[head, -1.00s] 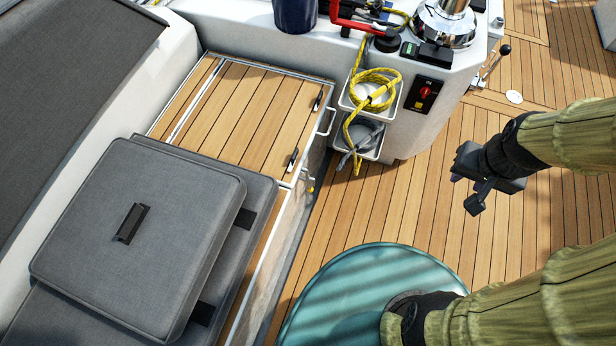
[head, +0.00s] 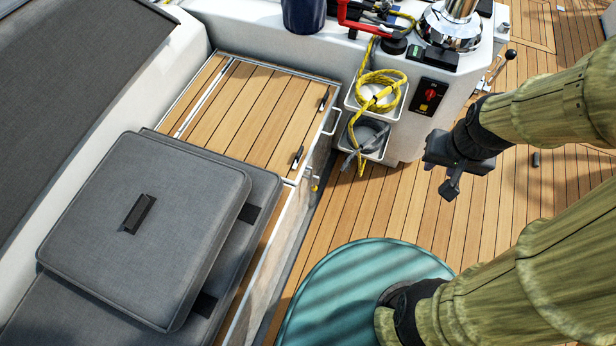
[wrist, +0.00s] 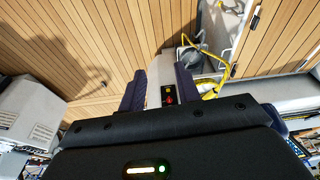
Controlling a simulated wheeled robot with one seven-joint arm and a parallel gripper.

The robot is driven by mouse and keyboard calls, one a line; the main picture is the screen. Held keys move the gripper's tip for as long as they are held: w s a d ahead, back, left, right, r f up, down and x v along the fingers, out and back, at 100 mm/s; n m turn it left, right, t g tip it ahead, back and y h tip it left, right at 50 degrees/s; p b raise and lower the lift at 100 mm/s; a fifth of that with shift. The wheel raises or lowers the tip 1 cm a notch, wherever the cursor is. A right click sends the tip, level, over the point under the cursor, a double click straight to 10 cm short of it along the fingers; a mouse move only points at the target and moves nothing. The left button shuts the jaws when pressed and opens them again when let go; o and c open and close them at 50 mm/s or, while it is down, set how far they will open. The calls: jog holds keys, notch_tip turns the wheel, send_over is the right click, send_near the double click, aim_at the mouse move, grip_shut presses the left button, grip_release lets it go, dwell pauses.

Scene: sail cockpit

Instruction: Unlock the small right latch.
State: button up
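The wooden locker lid (head: 245,115) in the head view has two small dark latches along its right edge. The farther latch (head: 323,101) is near the lid's back right corner, and the nearer latch (head: 297,157) is near its front right corner. I cannot tell which is the small right latch. My gripper (head: 447,182) is to the right of the lid, well apart from both latches, above the deck. In the wrist view my gripper's two fingers (wrist: 160,84) stand apart with nothing held between them.
Grey cushions (head: 140,230) lie in front of the lid. White bins (head: 372,138) with a yellow rope (head: 378,92) hang right of the locker. A red switch (head: 430,93) is on the white console. Wooden deck (head: 400,210) is open between locker and arm.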

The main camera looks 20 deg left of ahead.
jog(key=w+a+f+n+t+y+b, duration=0.15)
jog(key=w+f+n+b, duration=0.25)
jog(key=w+f+b, duration=0.65)
jog(key=w+a+f+n+t+y+b, duration=0.15)
jog(key=w+f+n+b, duration=0.45)
jog(key=f, duration=0.9)
jog(key=s+a+f+n+g+y+b, duration=0.2)
jog(key=a+f+n+y+b, duration=0.1)
jog(key=f+y, duration=0.4)
jog(key=s+a+f+n+g+y+b, duration=0.2)
jog(key=a+f+y+b, duration=0.4)
jog(key=f, duration=0.6)
jog(key=shift+s+a+f+n+y+b, duration=0.15)
jog(key=shift+s+a+n+y+b, duration=0.3)
jog(key=shift+n+y+b, duration=0.6)
jog(key=shift+s+d, duration=0.1)
